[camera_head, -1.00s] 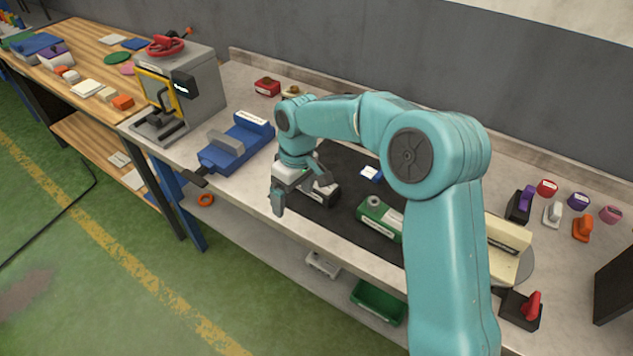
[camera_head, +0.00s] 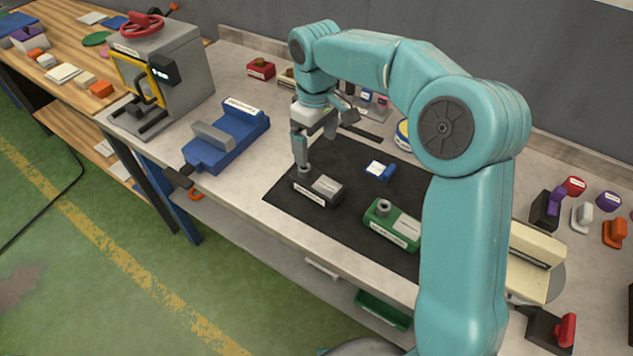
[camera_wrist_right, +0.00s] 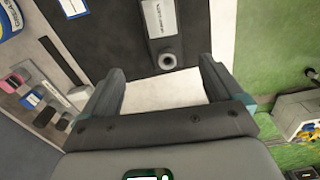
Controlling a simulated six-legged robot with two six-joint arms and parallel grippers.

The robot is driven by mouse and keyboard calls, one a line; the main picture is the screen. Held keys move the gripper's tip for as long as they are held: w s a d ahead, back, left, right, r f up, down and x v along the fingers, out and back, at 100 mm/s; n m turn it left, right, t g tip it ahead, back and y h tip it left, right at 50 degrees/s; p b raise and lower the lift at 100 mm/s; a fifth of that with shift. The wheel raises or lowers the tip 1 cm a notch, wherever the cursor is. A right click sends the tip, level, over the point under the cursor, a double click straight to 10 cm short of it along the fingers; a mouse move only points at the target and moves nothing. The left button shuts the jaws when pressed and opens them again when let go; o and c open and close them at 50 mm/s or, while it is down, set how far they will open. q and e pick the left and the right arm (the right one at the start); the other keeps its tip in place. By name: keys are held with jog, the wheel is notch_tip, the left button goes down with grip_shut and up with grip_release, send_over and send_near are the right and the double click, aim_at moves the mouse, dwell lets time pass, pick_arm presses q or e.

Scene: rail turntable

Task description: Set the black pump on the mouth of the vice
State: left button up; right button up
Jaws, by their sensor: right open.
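The black pump (camera_head: 317,188) lies on the dark mat, with a pale label and a round port on top. It also shows in the right wrist view (camera_wrist_right: 165,42), ahead of the fingers. My right gripper (camera_head: 325,135) is open and empty, above and behind the pump. Its two spread fingers also show in the right wrist view (camera_wrist_right: 162,70). The blue vice (camera_head: 228,142) with a grey jaw block stands on the bench left of the mat, with nothing on its mouth. My left gripper is not in view.
A green pump (camera_head: 393,224) and a small blue part (camera_head: 380,170) share the mat (camera_head: 290,205). A grey press (camera_head: 165,75) with a red handwheel stands beyond the vice. Bare bench lies between the mat and vice. My right arm hides part of the bench.

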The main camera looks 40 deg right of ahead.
send_over(315, 179)
jog(key=f, duration=0.6)
jog(key=shift+w+d, duration=0.15)
jog(key=shift+w, duration=0.1)
jog(key=shift+s+f, duration=0.2)
jog(key=shift+f, duration=0.25)
jog(key=f, duration=0.4)
jog(key=shift+s+a+f+p, duration=0.2)
jog(key=shift+a+f+p, duration=0.05)
jog(key=shift+f+p, duration=0.1)
jog(key=shift+f, duration=0.3)
jog(key=shift+w, duration=0.1)
jog(key=c, duration=1.6)
jog(key=shift+o, duration=0.2)
jog(key=shift+d+r, duration=0.1)
jog(key=shift+r, duration=0.05)
